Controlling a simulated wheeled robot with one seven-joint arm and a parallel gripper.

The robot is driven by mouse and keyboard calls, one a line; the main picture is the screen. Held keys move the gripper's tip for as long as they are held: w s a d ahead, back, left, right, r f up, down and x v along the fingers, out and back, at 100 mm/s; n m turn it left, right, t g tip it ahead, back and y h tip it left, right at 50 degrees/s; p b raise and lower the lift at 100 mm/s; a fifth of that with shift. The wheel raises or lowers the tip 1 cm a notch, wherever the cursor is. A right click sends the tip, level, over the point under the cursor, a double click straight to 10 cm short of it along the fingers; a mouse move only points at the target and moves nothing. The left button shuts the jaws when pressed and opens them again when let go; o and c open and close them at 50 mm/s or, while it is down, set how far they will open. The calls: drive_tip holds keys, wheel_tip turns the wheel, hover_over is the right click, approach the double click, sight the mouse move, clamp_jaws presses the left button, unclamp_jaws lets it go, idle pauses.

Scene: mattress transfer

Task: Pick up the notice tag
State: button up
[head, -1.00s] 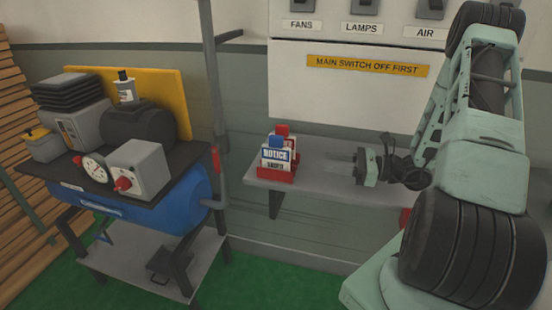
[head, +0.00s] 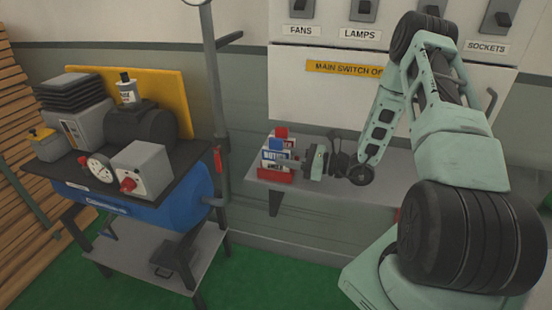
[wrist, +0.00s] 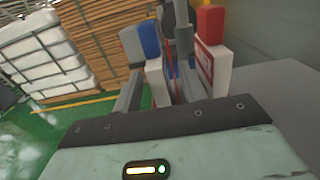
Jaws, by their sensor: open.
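The notice tag (head: 275,157) is white with a blue band and blue top. It stands in a small red holder (head: 275,176) on the grey wall shelf. In the wrist view its blue top (wrist: 151,38) shows between my fingers. My gripper (head: 299,158) is open, close at the tag's right side in the head view. In the wrist view, my gripper (wrist: 160,62) has one finger on each side of the tag; contact cannot be told. A red-topped tag (head: 282,133) stands just behind, and also shows right of my fingers in the wrist view (wrist: 210,38).
The shelf (head: 325,193) is clear at its front. A switch panel (head: 310,95) hangs on the wall above. A grey post (head: 211,80) stands left of the shelf. A blue compressor (head: 135,205) with gauge and boxes stands further left.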

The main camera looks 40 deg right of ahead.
sight(263, 152)
drive_tip(key=shift+p+x, duration=0.5)
drive_tip(key=shift+x, duration=1.25)
drive_tip(key=shift+a, duration=0.1)
clamp_jaws()
drive_tip(key=shift+r, duration=0.2)
